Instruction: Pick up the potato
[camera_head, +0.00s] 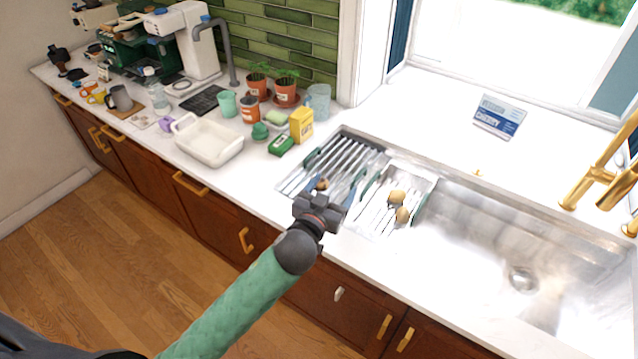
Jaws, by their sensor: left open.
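Two tan potatoes lie on the white ribbed rack at the left end of the sink, one (397,197) just behind the other potato (403,215). A smaller brownish thing (321,184), perhaps another potato, shows on the metal drying rack (345,157) right by my left gripper's tips. My left gripper (322,197) is open over the front edge of the drying rack, left of the two potatoes. I cannot tell whether the brownish thing is between its fingers. My right gripper is out of view.
The steel sink (490,245) is open at the right, with a gold faucet (600,175) behind it. A white baking dish (208,140), a yellow box (301,125) and a green box (281,144) stand on the counter to the left. A blue and white card (499,116) stands behind the sink.

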